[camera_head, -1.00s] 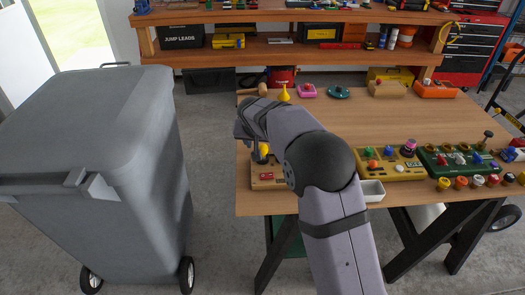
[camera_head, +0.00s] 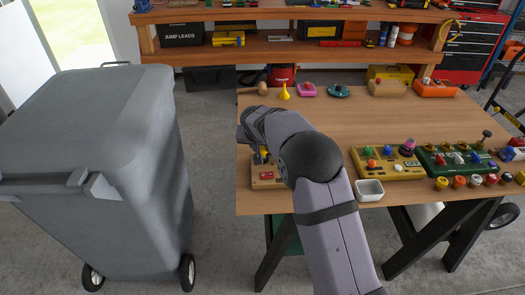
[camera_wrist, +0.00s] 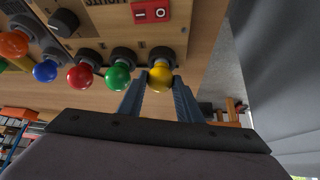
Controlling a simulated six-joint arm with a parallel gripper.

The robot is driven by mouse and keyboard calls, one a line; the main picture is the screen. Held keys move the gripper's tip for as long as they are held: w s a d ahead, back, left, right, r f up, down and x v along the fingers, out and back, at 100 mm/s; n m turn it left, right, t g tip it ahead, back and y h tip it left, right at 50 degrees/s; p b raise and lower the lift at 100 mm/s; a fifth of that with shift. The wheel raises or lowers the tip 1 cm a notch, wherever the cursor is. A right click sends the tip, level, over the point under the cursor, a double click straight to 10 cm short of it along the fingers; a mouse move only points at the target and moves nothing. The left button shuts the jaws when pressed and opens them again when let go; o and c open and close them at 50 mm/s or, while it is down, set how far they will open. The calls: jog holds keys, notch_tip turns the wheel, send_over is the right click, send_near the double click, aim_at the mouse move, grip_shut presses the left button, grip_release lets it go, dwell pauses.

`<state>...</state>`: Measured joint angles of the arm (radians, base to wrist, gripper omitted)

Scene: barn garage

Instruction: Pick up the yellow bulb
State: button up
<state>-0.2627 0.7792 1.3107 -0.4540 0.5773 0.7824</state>
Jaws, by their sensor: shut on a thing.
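The yellow bulb (camera_wrist: 160,79) is a round ball in a dark socket, at the end of a row on a wooden board (camera_wrist: 110,42) in the wrist view. My gripper (camera_wrist: 160,92) has its two blue-grey fingers on either side of this bulb, shut on it. The bulb still looks seated at its socket. In the head view my arm hides most of the board (camera_head: 266,176), and a little yellow (camera_head: 259,158) shows beside the gripper.
A white dish (camera_head: 369,191) and more bulb boards (camera_head: 388,163) lie to the right. A grey bin (camera_head: 90,170) stands left.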

aim_at(262, 148)
jog(key=shift+r, duration=0.15)
notch_tip(262, 148, up, 10)
jog(key=b, duration=0.1)
jog(key=s+d+f+n+y+p, duration=0.1)
jog(key=s+d, duration=0.4)
jog(key=d, duration=0.6)
jog(key=s+d+f+n+y+p, duration=0.1)
jog(key=s+d+n, duration=0.4)
jog(key=d, duration=0.7)
jog(key=s+d+n+g+y+p, duration=0.1)
jog(key=s+d+n+y+p, duration=0.1)
jog(key=d, duration=0.9)
jog(key=s+n+p, duration=0.1)
jog(key=s+p, duration=0.1)
jog(key=s, duration=0.1)
jog(key=shift+s+d+f+y, duration=0.15)
jog(key=shift+s+f+y, duration=0.25)
jog(key=shift+f+b, duration=1.4)
jog(key=shift+f, duration=2.15)
